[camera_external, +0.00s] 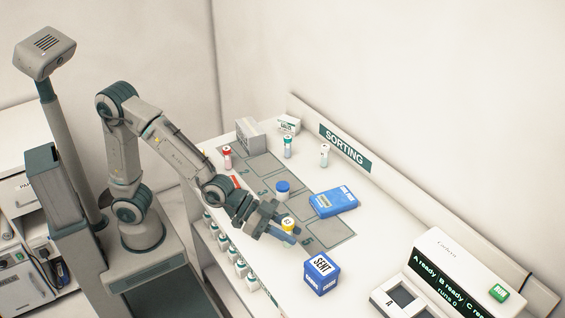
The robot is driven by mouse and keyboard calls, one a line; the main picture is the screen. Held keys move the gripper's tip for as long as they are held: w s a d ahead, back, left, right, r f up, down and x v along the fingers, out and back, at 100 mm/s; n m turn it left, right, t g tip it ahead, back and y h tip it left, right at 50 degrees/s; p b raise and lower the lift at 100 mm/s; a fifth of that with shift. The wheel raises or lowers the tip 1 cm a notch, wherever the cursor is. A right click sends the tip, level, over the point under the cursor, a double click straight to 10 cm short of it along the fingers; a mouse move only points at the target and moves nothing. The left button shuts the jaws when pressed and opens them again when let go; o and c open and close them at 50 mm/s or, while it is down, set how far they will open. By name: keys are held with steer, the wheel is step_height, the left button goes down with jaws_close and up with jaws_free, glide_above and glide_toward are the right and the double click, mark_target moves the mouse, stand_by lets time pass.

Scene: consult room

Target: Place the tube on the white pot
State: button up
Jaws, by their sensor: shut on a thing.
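A red-capped tube (227,157), a teal-capped tube (288,146) and a white-capped tube (325,154) stand upright farther back.
A blue flat box (334,201) lies right of the pot. A blue "SENT" box (322,273) stands close in front of the gripper. Grey box (250,134) and small white box (288,124) stand at the back. A display machine (440,275) occupies the right end.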

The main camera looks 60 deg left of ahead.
steer(key=shift+r, duration=0.15)
steer(key=shift+w+a+r+n+t+y+p, duration=0.1)
steer(key=shift+w+r+n+t+y+p, duration=0.1)
steer(key=shift+w+r+p, duration=0.15)
steer(key=shift+w+a+r+n+t+y+p, duration=0.1)
steer(key=shift+w+r+n+t+p, duration=0.1)
steer(key=shift+r, duration=0.25)
steer(key=w+a+r+n+t+y+p, duration=0.2)
steer(key=w+a+r+n+y+p, duration=0.1)
steer(key=r, duration=0.1)
steer(key=n+t+y+p, duration=0.3)
steer(key=n+y, duration=0.6)
steer(key=y, duration=0.1)
glide_above(283, 185)
steer(key=f, duration=0.6)
steer(key=shift+s+d+f, duration=0.15)
steer(key=shift+s+f, duration=0.1)
steer(key=shift+s, duration=0.05)
steer(key=shift+w+a+f+g, duration=0.25)
steer(key=shift+w+f+g, duration=0.05)
steer(key=shift+f, duration=0.05)
steer(key=shift+f+b, duration=0.4)
steer(key=shift+f, duration=1.4)
